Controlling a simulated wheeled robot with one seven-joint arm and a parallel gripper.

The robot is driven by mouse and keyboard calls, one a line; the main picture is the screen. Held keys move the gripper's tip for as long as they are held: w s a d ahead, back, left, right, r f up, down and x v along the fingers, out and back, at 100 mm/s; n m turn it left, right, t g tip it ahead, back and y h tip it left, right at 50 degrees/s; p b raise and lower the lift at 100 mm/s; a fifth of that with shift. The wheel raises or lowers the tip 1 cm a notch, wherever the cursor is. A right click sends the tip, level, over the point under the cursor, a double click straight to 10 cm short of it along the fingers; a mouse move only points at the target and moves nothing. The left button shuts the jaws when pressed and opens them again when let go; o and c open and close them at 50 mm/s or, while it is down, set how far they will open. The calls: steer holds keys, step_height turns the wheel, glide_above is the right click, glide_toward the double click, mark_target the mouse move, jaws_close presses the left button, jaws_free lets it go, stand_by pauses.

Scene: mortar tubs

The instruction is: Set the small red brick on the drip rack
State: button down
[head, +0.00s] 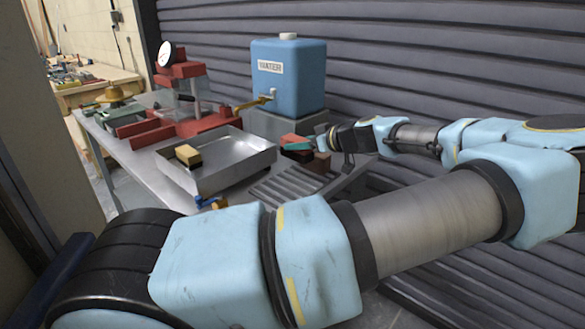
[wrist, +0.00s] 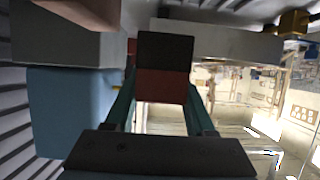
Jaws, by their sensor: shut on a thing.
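My gripper (head: 306,145) is shut on the small red brick (head: 292,139), with one teal finger showing in the head view. In the wrist view the red brick (wrist: 162,87) sits between the two teal fingers of my gripper (wrist: 162,100), with a dark face above its red face. The drip rack (head: 287,187) is a ribbed grey metal surface in front of and below the gripper. The brick is held above and behind the rack, apart from its ribs as far as I can see.
A reddish-brown brick (head: 321,163) stands just below my gripper. A metal tray (head: 228,173) with a gold block (head: 188,154) lies left of the rack. A blue water tank (head: 289,78) on a grey block stands behind. A red press (head: 181,95) is at the far left.

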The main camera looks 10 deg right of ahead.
steer(key=shift+f+p, duration=1)
steer(key=shift+f, duration=2.6)
steer(key=shift+f, duration=0.1)
steer(key=shift+c, duration=1.2)
jaws_free()
steer(key=shift+r, duration=0.2)
steer(key=b+v, duration=0.4)
steer(key=v, duration=0.8)
steer(key=shift+b, duration=0.35)
steer(key=shift+s+f, duration=0.1)
